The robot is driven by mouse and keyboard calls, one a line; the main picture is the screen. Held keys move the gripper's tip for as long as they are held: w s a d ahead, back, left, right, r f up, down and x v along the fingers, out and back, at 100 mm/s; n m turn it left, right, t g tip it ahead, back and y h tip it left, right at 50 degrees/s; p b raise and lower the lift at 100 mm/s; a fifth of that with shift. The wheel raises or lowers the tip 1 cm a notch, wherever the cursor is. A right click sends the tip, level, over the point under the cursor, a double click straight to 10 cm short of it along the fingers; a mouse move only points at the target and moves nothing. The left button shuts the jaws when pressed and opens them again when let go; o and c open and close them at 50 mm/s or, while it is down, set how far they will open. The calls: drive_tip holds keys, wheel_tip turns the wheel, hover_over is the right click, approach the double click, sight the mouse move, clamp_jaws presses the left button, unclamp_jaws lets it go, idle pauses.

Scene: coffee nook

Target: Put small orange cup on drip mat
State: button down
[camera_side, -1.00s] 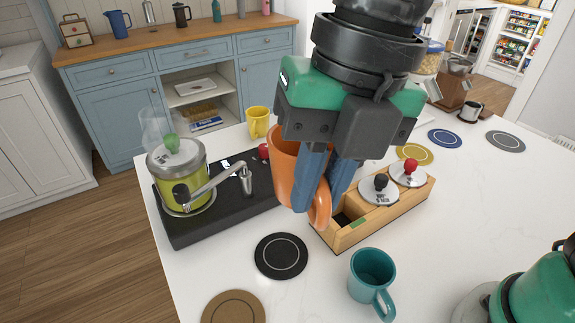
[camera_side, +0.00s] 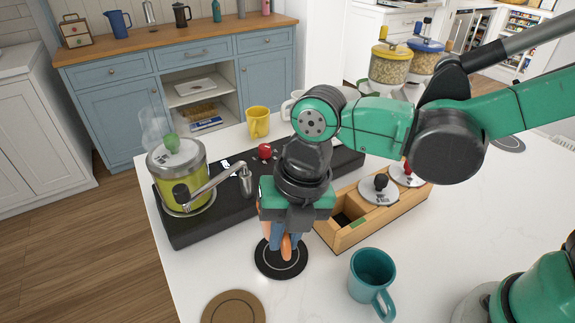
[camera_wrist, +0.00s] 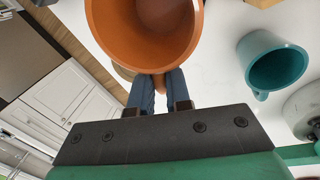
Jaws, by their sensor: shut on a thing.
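My gripper (camera_side: 282,240) points down over the round black mat (camera_side: 268,264), in front of the machine's dark base. Its blue fingers are shut on the orange cup (camera_side: 287,250), which is mostly hidden behind the gripper in the side view. The cup looks upright, over or on the black mat; I cannot tell whether it touches. In the wrist view the cup (camera_wrist: 103,22) opens towards the camera and looks empty, with the fingers (camera_wrist: 160,90) closed at its near side.
A teal mug (camera_side: 371,272) stands right of the black mat. A brown round mat (camera_side: 233,308) lies at the front left. A wooden box (camera_side: 345,236) and the black machine base (camera_side: 190,232) stand behind. A yellow mug (camera_side: 258,122) is farther back.

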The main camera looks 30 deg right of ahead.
drive_tip(key=shift+f, duration=2.85)
drive_tip(key=c, duration=0.8)
unclamp_jaws()
drive_tip(key=shift+f, duration=0.15)
drive_tip(key=shift+c, duration=0.2)
wheel_tip(320, 180, up, 12)
drive_tip(key=d, duration=0.2)
drive_tip(key=d+m+t+h, duration=0.1)
drive_tip(key=d+m+t, duration=0.2)
drive_tip(key=d+m, duration=0.5)
drive_tip(key=w+d+f+m+t+h, duration=0.1)
drive_tip(key=d+m+t, duration=0.2)
drive_tip(key=d+m, duration=0.6)
drive_tip(key=shift+w+f+m, duration=0.15)
drive_tip(key=shift+f+m, duration=0.1)
drive_tip(key=shift+m, duration=7.05)
